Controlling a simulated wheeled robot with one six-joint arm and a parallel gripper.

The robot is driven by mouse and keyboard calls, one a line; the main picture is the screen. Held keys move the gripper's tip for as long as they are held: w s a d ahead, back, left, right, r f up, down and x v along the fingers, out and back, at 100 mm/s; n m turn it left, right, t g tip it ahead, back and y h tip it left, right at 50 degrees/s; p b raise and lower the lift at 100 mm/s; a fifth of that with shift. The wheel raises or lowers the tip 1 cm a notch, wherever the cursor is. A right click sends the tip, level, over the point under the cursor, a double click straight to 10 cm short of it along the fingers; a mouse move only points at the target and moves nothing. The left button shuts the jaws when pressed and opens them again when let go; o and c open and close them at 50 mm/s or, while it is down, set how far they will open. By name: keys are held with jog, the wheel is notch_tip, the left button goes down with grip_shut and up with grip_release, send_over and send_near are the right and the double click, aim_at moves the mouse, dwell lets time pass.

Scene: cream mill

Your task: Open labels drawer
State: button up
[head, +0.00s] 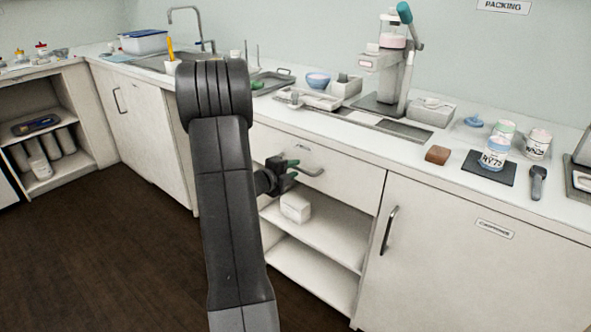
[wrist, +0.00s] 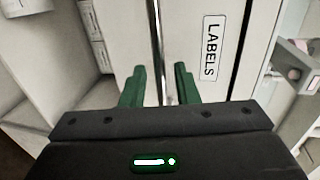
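The labels drawer (head: 345,183) is a pale drawer front below the counter, and it looks shut. Its bar handle (head: 308,168) shows just right of my gripper (head: 287,170). In the wrist view the drawer front (wrist: 190,25) carries a LABELS sign (wrist: 212,48). The handle (wrist: 156,40) runs down the picture between the two green fingers of my gripper (wrist: 160,68). The fingers are open, with a gap on each side of the handle. I cannot tell how deep the handle lies between them. My arm hides the drawer's left part in the head view.
Below the drawer is an open shelf (head: 325,240) with a white box (head: 295,207). A cupboard door with a handle (head: 389,230) stands to the right. The counter above holds a press (head: 390,75), a brown block (head: 438,155) and jars. The dark floor (head: 110,240) is clear at left.

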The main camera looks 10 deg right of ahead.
jog(key=shift+x, duration=1.1)
grip_shut()
jog(key=shift+s+a, duration=0.1)
jog(key=shift+a, duration=0.05)
